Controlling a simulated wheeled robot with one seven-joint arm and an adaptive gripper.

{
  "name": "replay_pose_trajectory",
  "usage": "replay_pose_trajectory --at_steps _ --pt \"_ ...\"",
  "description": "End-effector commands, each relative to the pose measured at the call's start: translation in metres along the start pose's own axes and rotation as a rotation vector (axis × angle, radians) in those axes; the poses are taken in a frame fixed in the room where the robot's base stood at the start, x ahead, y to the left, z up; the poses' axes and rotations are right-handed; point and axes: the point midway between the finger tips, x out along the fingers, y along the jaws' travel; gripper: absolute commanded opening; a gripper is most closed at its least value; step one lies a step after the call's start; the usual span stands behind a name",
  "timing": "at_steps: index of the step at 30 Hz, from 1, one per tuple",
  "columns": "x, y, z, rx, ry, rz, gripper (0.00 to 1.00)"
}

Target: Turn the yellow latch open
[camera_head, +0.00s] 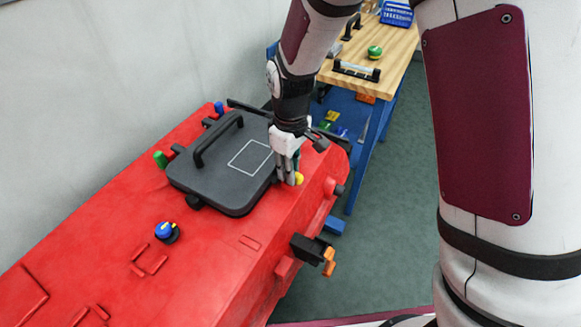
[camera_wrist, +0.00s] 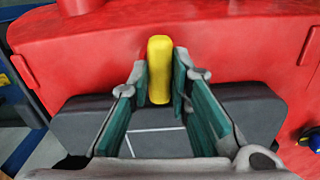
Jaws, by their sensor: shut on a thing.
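The yellow latch (camera_wrist: 160,70) stands between my gripper's two fingers in the wrist view, at the edge of the dark lid. In the head view a small part of the yellow latch (camera_head: 299,179) shows beside the fingertips; the rest is hidden by them. My gripper (camera_head: 287,178) points down at the right edge of the dark lid. In the wrist view my gripper (camera_wrist: 160,88) has its green-padded fingers on both sides of the latch, shut on it. The dark lid (camera_head: 215,175) with its black handle lies flat on the red tank (camera_head: 205,255).
A green knob (camera_head: 160,159) and a blue knob (camera_head: 219,108) stand along the tank's far left edge. A blue-and-yellow knob (camera_head: 166,231) sits on the tank's top. A wooden workbench (camera_head: 400,50) with tools stands behind.

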Motion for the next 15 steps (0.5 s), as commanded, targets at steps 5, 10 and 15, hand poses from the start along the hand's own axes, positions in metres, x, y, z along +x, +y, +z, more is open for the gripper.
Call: replay_pose_trajectory --at_steps 5,10,15 --pt "-0.001 -0.0006 0.0009 0.133 -0.002 0.0 0.0" --pt "-0.0011 -0.0009 0.0011 0.29 -0.002 0.0 0.0" --pt "-0.001 -0.0005 0.001 0.454 -0.002 0.001 0.0"
